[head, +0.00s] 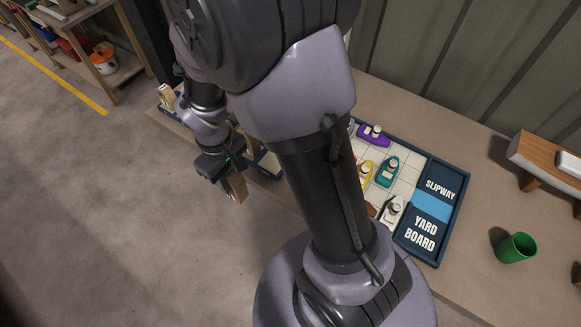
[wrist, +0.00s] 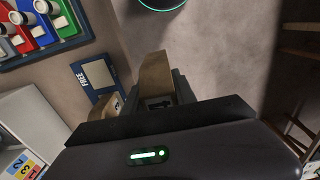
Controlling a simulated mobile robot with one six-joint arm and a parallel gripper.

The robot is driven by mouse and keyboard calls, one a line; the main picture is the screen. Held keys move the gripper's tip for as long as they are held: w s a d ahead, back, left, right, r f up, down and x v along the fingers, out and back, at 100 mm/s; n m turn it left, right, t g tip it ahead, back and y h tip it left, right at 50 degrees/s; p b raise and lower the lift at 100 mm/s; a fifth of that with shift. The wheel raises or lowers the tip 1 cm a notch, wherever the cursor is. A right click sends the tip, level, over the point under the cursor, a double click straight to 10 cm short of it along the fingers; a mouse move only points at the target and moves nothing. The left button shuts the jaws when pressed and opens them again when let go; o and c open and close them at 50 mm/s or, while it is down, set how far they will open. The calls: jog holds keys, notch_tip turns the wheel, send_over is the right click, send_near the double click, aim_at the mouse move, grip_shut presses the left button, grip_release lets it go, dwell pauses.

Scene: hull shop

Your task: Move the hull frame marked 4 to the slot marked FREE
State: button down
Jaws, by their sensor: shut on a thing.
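My gripper (head: 226,176) is shut on a wooden hull frame (head: 237,189), held up in front of the bench edge. The held frame also shows in the wrist view (wrist: 156,74), upright between the jaws, with a dark mark low on it that I cannot read surely. The FREE slot (wrist: 84,82) is in a dark blue rack, left of the held frame and apart from it. Another wooden frame (wrist: 112,106) stands just below the FREE label. My arm hides much of the rack in the head view.
The yard board (head: 449,215) with several toy boats lies on the bench. A green cup (head: 516,248) and a wooden hull model (head: 548,158) are at the right. The floor below is open.

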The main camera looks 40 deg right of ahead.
jog(key=w+d+f+b, duration=0.1)
jog(key=d, duration=0.4)
jog(key=w+d+f+b, duration=0.2)
jog(key=d, duration=0.3)
jog(key=w+d+f+b, duration=0.1)
jog(key=w+d+f, duration=0.1)
jog(key=d, duration=0.3)
jog(key=shift+w+b, duration=0.1)
jog(key=shift+b, duration=0.2)
jog(key=shift+f, duration=0.1)
jog(key=shift+f, duration=0.15)
jog(key=c, duration=1)
grip_release()
